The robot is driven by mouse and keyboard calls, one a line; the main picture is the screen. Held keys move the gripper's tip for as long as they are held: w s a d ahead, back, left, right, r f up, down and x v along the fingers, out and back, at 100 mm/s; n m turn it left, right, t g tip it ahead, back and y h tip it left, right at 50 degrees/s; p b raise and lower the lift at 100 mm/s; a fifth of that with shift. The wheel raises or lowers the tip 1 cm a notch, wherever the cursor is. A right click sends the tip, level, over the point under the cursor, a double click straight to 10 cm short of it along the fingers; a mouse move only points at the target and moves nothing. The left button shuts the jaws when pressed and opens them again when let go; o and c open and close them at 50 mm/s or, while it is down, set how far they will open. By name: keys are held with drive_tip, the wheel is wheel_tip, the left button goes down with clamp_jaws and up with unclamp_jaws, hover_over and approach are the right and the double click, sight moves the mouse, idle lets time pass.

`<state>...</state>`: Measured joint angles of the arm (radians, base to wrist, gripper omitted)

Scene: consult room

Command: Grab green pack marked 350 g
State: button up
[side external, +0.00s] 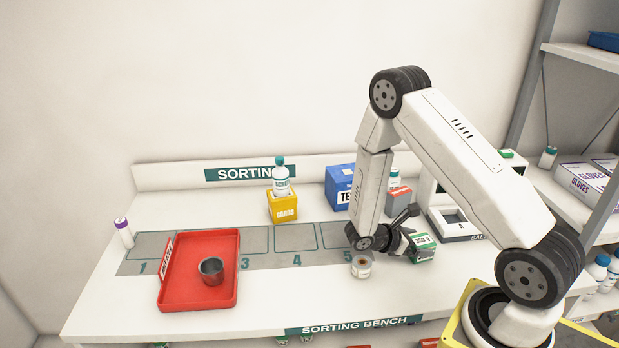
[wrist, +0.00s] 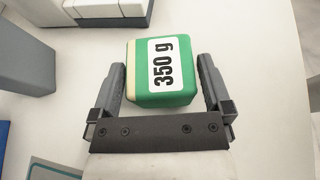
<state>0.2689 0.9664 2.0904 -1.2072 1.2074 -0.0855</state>
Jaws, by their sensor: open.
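The green pack (wrist: 150,90) has a white label reading 350 g and a cream edge on its left. In the wrist view it lies between the two fingers of my gripper (wrist: 162,88), which is open, one finger on each side with small gaps showing. In the side view the green pack (side external: 421,247) sits on the bench to the right of my gripper (side external: 408,236), partly hidden by it. I cannot tell there whether they touch.
A small jar (side external: 361,267) stands just left of my gripper. A scale (side external: 458,224) is behind the pack to the right. A blue box (side external: 339,187) and a yellow box (side external: 282,207) with a bottle on top stand at the back. A red tray (side external: 199,290) holds a grey cup (side external: 211,270).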

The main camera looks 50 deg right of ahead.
drive_tip(key=shift+x, duration=1.05)
drive_tip(key=c, duration=1.3)
